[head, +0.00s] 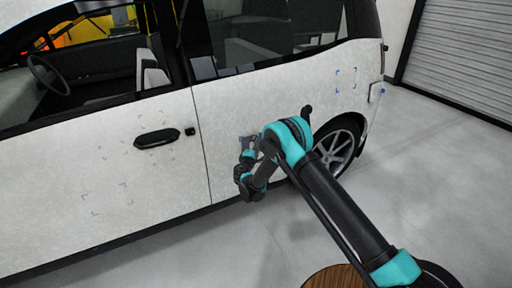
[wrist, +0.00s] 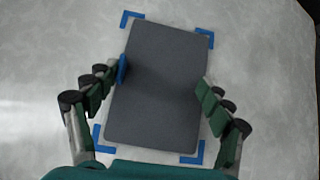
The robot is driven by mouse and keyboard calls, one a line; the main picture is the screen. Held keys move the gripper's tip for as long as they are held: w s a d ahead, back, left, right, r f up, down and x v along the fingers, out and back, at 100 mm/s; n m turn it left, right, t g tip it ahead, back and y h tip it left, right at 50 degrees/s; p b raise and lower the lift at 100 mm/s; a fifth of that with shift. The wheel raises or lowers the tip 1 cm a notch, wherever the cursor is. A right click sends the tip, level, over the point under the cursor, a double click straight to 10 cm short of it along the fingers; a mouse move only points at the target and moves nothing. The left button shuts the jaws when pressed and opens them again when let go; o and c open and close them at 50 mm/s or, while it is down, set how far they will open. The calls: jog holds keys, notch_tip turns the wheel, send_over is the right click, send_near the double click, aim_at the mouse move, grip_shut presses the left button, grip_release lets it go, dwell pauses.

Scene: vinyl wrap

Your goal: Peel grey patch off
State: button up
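The grey patch (wrist: 160,95) is a dark flat rectangle, slightly tilted, lying on the pale car panel inside blue corner marks (wrist: 193,155) in the wrist view. A small part of it shows in the head view (head: 246,142), low on the rear door. My gripper (wrist: 162,78) is over it with its fingers apart, one at the patch's left edge and one at its right edge. I cannot tell whether they touch it. A small blue piece shows at the left fingertip. In the head view my gripper (head: 249,153) partly hides the patch.
The white car (head: 220,112) fills the left and middle, with a door handle (head: 157,138) and a rear wheel (head: 335,150). Blue corner marks (head: 346,78) frame a bare area on the rear panel. A round wooden top (head: 322,277) stands at the bottom. The floor at right is clear.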

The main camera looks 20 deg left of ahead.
jog(key=o, duration=1.1)
jog(key=shift+w+f, duration=0.1)
jog(key=shift+f, duration=0.15)
jog(key=shift+c, duration=0.2)
